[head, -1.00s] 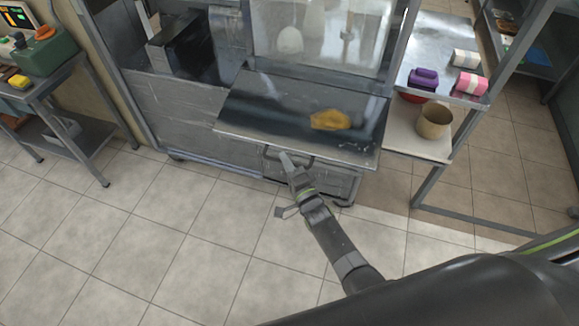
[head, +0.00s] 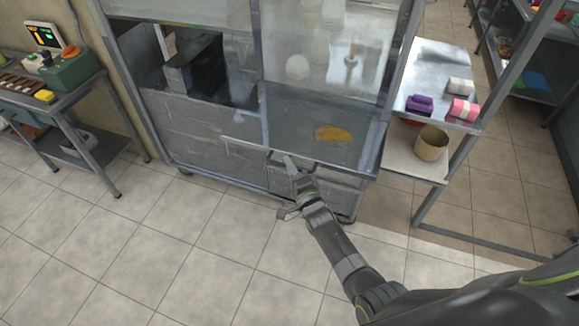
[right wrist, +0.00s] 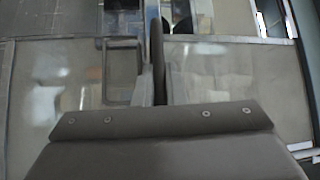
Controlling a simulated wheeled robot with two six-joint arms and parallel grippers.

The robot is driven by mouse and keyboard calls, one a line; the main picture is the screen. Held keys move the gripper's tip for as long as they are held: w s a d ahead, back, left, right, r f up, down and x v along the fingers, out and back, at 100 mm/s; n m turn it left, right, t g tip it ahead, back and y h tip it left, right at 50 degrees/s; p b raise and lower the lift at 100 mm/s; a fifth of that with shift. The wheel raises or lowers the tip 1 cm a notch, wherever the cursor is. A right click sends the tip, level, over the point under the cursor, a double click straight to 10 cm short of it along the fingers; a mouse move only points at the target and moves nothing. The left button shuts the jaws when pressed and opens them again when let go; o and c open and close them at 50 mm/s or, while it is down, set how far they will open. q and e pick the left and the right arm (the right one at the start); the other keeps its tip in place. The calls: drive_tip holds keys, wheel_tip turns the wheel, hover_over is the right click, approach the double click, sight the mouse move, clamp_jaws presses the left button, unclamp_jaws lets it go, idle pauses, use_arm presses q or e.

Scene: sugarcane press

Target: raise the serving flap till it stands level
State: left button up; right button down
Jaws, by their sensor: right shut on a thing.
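The serving flap shows in the head view as a broad grey panel (head: 305,115) at the cart's front, with an orange-yellow patch on it. I cannot tell its exact slope. A pale bar along its lower side sticks out to the left. My right gripper (head: 289,163) is at the middle of that lower edge, shut on what seems to be the flap's edge. In the right wrist view the grip is close against dull metal panels, and the contact is partly hidden. My left gripper is not in view.
The metal cart (head: 205,135) has a glazed upper case. A side table (head: 435,60) at right carries purple and pink-white packs; a tan pot (head: 432,143) stands on a lower shelf. A bench with a green machine (head: 75,68) is at left. The tiled floor in front is clear.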

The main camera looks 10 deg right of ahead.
drive_tip(key=shift+w+r, duration=0.2)
drive_tip(key=shift+r, duration=0.15)
drive_tip(key=c, duration=1.5)
unclamp_jaws()
drive_tip(key=shift+d, duration=0.1)
drive_tip(key=shift+s, duration=0.1)
drive_tip(key=shift+f, duration=0.15)
drive_tip(key=shift+s, duration=0.25)
drive_tip(key=v, duration=1.7)
